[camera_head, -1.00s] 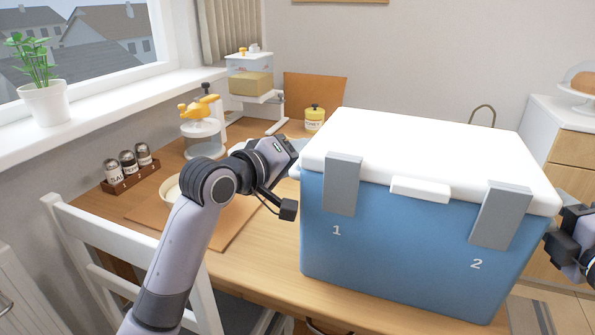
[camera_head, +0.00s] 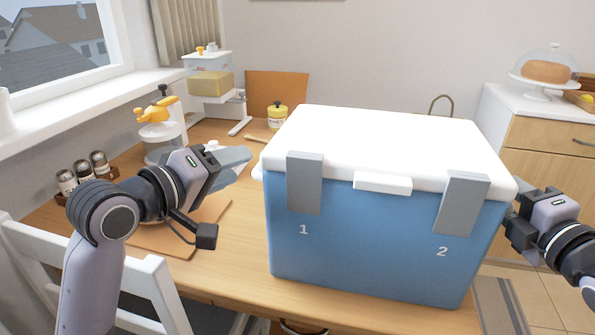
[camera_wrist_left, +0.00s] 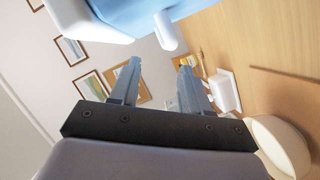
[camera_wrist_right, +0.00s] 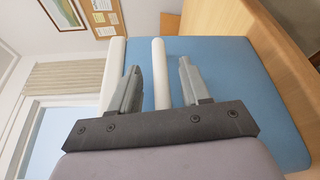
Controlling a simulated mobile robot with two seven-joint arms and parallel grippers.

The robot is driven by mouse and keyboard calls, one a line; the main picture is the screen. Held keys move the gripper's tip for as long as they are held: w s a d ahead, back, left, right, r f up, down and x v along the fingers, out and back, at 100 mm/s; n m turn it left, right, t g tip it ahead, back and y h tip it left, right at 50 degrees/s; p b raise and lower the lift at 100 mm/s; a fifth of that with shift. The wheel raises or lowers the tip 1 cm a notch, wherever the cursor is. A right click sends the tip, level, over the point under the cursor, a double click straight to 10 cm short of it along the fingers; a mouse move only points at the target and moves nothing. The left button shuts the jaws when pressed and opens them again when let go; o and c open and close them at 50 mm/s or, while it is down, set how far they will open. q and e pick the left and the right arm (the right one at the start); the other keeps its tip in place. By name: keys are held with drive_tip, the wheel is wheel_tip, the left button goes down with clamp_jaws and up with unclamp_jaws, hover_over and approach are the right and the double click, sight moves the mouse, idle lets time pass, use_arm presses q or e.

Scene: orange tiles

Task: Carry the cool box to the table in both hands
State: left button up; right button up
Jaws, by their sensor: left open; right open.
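The blue cool box (camera_head: 370,240) with a white lid (camera_head: 390,145) and grey latches stands upright on the wooden table (camera_head: 225,265). My left gripper (camera_head: 243,158) is open and empty, just left of the box and apart from it. In the left wrist view the box's white side handle (camera_wrist_left: 165,32) is beyond the fingertips, not between them. My right gripper (camera_head: 514,225) is at the box's right side, its fingertips partly hidden by the box. In the right wrist view its open fingers (camera_wrist_right: 160,75) are either side of the white handle bar (camera_wrist_right: 161,60); contact is unclear.
A white chair (camera_head: 130,290) stands at the table's front left. A shaker rack, a bowl, a juicer (camera_head: 158,125), a yellow jar (camera_head: 277,115) and a dispenser (camera_head: 210,80) are left of or behind the box. A cabinet (camera_head: 550,150) with a cake dome stands at right.

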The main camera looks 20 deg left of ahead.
drive_tip(key=v, duration=1.1)
drive_tip(key=shift+s, duration=0.15)
